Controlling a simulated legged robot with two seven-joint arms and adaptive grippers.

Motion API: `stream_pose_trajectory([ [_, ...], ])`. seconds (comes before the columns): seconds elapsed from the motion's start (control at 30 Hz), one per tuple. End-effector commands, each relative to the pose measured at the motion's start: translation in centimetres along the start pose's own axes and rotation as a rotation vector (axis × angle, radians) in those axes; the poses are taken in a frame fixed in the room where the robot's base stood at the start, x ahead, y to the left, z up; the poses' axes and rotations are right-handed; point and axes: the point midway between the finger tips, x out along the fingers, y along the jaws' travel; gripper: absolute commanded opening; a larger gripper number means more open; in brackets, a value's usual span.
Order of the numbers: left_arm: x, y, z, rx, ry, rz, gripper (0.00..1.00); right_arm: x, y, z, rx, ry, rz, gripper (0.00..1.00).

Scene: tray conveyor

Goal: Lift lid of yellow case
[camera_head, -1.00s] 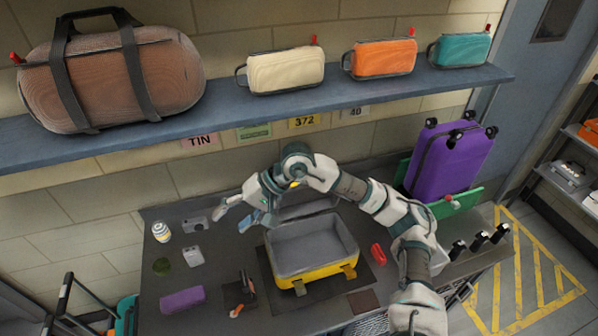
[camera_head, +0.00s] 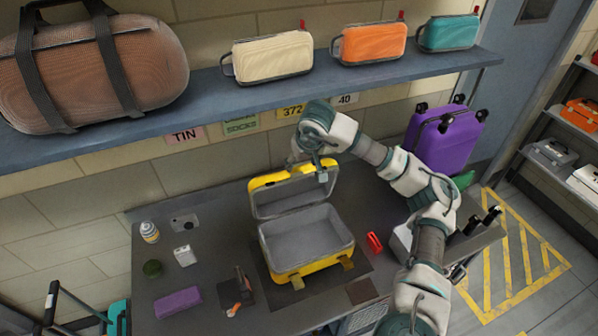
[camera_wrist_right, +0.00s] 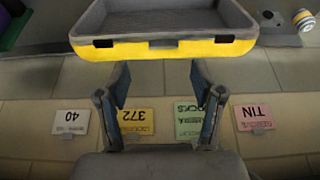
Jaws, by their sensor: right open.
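The yellow case (camera_head: 305,270) stands open on the dark table, its grey inside empty. Its lid (camera_head: 262,183) is raised at the back of the base, with the grey lining facing the head camera. My right gripper (camera_head: 318,172) is at the lid's upper edge, partly hidden by the wrist. In the right wrist view, the lid's yellow rim (camera_wrist_right: 110,50) with dark slots lies just beyond my open, empty fingers (camera_wrist_right: 158,78). I cannot tell whether a finger touches it. My left gripper is not in view.
A black tool (camera_head: 240,285), purple box (camera_head: 178,302), spray can (camera_head: 149,232) and white item (camera_head: 184,256) lie left of the case. A red item (camera_head: 374,243) lies right of it. A purple suitcase (camera_head: 445,135) stands behind my right arm. A shelf (camera_head: 220,93) with bags runs above.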

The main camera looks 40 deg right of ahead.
Motion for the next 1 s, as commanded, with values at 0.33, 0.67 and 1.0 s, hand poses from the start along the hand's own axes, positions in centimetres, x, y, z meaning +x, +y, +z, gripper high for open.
stream_pose_trajectory([
  [0.33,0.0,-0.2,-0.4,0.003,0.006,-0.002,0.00,5.5,0.0,0.0,0.001,-0.001,-0.001,0.67],
  [0.67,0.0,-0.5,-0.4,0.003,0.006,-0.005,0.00,6.1,0.2,0.0,0.002,0.000,-0.003,0.67],
  [1.0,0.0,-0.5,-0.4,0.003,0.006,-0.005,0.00,6.1,0.0,0.0,0.001,-0.001,0.000,0.00],
])
